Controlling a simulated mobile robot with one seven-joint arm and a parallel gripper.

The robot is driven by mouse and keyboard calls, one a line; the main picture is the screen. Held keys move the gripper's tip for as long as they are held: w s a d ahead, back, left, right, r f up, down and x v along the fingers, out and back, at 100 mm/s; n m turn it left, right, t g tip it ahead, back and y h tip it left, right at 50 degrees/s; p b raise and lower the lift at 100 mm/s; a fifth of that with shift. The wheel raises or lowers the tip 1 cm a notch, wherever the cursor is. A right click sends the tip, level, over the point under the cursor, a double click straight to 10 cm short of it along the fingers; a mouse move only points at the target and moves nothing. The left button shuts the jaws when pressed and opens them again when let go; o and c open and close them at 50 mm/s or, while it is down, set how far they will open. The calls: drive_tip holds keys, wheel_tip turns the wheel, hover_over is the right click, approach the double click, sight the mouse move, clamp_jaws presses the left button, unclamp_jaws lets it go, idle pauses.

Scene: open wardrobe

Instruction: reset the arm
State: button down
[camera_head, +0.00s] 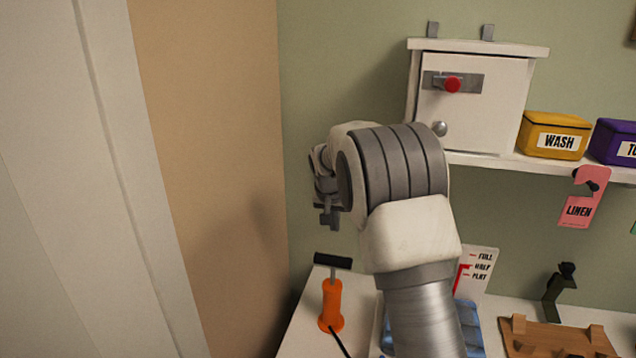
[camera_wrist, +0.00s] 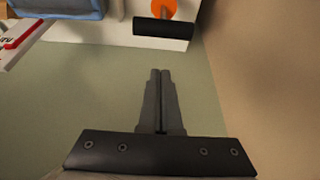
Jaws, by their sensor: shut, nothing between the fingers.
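My gripper (camera_wrist: 160,76) is in the wrist view, its two dark fingers pressed together with nothing between them. In the head view my arm rises from the bottom centre, bends over, and ends at my gripper (camera_head: 328,222), which is small and partly hidden by the wrist. It hangs in free air in front of the green wall, above and apart from the orange hand pump (camera_head: 332,303). The pump's black handle also shows at the top of the wrist view (camera_wrist: 163,29).
A white cabinet (camera_head: 487,108) with a red-knobbed latch stands on a shelf (camera_head: 500,160) beside a yellow WASH box (camera_head: 553,141). A pink LINEN tag (camera_head: 580,205) hangs below. A lower shelf holds a blue folded item (camera_head: 468,325) and a wooden rack (camera_head: 556,338). A tan side wall (camera_head: 215,150) is left.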

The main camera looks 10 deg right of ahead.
drive_tip(key=s+r+n+y, duration=0.1)
drive_tip(key=s+r, duration=0.6)
drive_tip(key=s, duration=0.3)
drive_tip(key=s+r+n, duration=0.1)
drive_tip(key=s+r, duration=0.6)
drive_tip(key=s, duration=0.3)
drive_tip(key=s+f+n+t, duration=0.1)
drive_tip(key=s+f+n, duration=0.1)
drive_tip(key=s, duration=1.9)
drive_tip(key=shift+s+f+y, duration=0.15)
drive_tip(key=shift+s+y, duration=0.15)
drive_tip(key=shift+y, duration=0.1)
drive_tip(key=shift+d, duration=0.15)
